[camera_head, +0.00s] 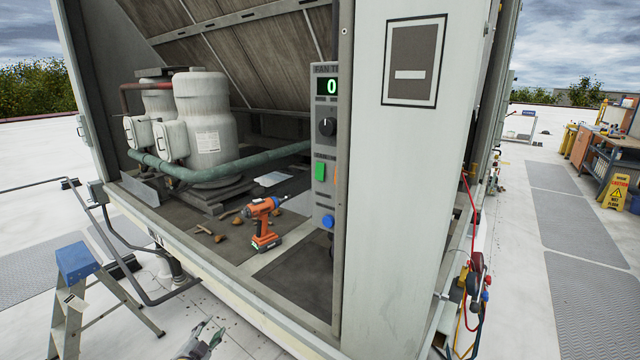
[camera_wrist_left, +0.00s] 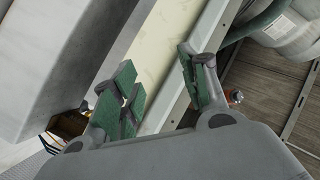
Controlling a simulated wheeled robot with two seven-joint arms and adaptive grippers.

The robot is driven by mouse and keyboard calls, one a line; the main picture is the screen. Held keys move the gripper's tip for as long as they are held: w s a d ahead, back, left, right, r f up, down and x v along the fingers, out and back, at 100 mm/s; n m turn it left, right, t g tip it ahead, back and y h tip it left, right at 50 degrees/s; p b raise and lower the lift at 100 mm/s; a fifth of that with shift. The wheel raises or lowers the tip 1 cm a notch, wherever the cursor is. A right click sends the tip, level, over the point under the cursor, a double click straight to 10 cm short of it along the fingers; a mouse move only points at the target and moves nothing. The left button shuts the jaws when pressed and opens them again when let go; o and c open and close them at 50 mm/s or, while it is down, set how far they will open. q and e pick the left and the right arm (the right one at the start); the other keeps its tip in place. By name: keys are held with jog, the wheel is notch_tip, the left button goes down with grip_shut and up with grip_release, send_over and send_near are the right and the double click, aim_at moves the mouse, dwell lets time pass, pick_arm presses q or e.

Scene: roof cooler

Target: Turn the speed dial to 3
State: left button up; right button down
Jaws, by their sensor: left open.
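The speed dial (camera_head: 327,127) is a black round knob on the grey control box (camera_head: 325,205), which is fixed inside the cooler's opening beside the pale post. A display (camera_head: 328,87) above it reads a green 0. A green button (camera_head: 320,172) and a blue knob (camera_head: 327,221) sit below it. My left gripper (camera_head: 205,338) is at the bottom of the head view, low and well apart from the dial. In the left wrist view my left gripper (camera_wrist_left: 158,95) has its green-padded fingers spread, with nothing between them. My right gripper is not in view.
An orange drill (camera_head: 262,222) stands on the cooler floor left of the control box. White compressors (camera_head: 205,130) and a green pipe stand behind. A blue-topped stepladder (camera_head: 78,262) stands at left. The wide pale post (camera_head: 410,200) borders the control box on the right.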

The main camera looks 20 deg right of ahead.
pick_arm(q)
jog(key=w+d+r+m+h+b, duration=0.1)
jog(key=w+d+r+m+h, duration=0.2)
jog(key=r, duration=0.7)
jog(key=w+d+r+m+h+b, duration=0.1)
jog(key=w+d+r+m+h, duration=0.2)
jog(key=r, duration=0.8)
jog(key=s+d+r+m+g+h+b, duration=0.15)
jog(key=d+r+m, duration=0.3)
jog(key=r, duration=0.45)
jog(key=s+d+r+m+g+h+b, duration=0.1)
jog(key=d+r+m+h, duration=0.25)
jog(key=r+m, duration=0.45)
jog(key=s+d+r+m+b, duration=0.2)
jog(key=s+d+r+m, duration=0.1)
jog(key=s+r, duration=0.5)
jog(key=s+d+r+m+g+y+b, duration=0.1)
jog(key=s+d+r+m+b, duration=0.2)
jog(key=s+r+m, duration=0.3)
jog(key=s+d+r+m+y+b, duration=0.1)
jog(key=s+d+r+m+b, duration=0.2)
jog(key=s+r, duration=0.7)
notch_tip(320, 180, up, 4)
jog(key=shift+s+d+f+m, duration=0.15)
jog(key=shift+s+m, duration=0.15)
jog(key=shift+m, duration=0.85)
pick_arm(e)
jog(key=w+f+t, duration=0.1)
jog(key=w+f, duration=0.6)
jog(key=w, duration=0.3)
